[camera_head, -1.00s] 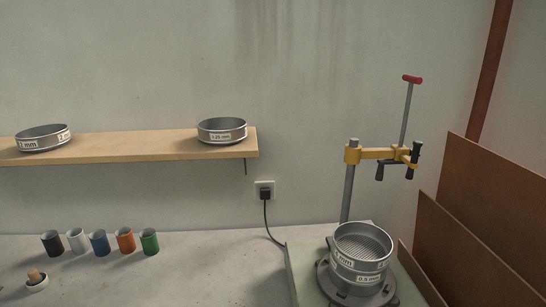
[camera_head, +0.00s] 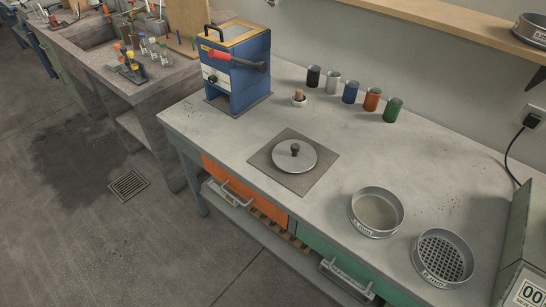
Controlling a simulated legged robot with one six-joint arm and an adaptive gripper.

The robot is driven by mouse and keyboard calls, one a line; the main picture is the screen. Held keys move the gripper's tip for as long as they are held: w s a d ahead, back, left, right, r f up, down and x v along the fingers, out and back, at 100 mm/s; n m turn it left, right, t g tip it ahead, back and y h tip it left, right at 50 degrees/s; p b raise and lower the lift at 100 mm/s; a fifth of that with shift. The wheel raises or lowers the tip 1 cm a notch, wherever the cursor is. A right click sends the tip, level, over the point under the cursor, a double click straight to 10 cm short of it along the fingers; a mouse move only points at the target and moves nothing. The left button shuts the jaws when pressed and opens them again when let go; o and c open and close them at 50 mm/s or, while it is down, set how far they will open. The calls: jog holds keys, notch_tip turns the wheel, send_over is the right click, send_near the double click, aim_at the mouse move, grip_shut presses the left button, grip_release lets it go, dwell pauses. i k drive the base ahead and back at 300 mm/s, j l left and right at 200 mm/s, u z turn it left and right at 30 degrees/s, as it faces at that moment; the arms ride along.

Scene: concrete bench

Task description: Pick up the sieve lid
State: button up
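The sieve lid (camera_head: 294,157) is a round grey metal disc with a dark knob (camera_head: 295,149) on top. It lies flat on a square grey-brown mat (camera_head: 306,183) on the concrete bench, left of two sieves. My gripper is not in view.
Two open sieves, one fine (camera_head: 376,212) and one coarse-meshed (camera_head: 442,257), stand at the bench's front right. A blue box-shaped machine (camera_head: 235,68) stands at the back left. Bench around the mat is clear.

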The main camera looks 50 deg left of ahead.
aim_at(291, 156)
jog(key=u, duration=1.8)
jog(key=z, duration=2.15)
jog(key=u, duration=2.15)
jog(key=i+j+z, duration=0.35)
jog(key=i+j, duration=0.2)
jog(key=j, duration=0.2)
jog(key=i+j+z, duration=0.2)
jog(key=j, duration=0.2)
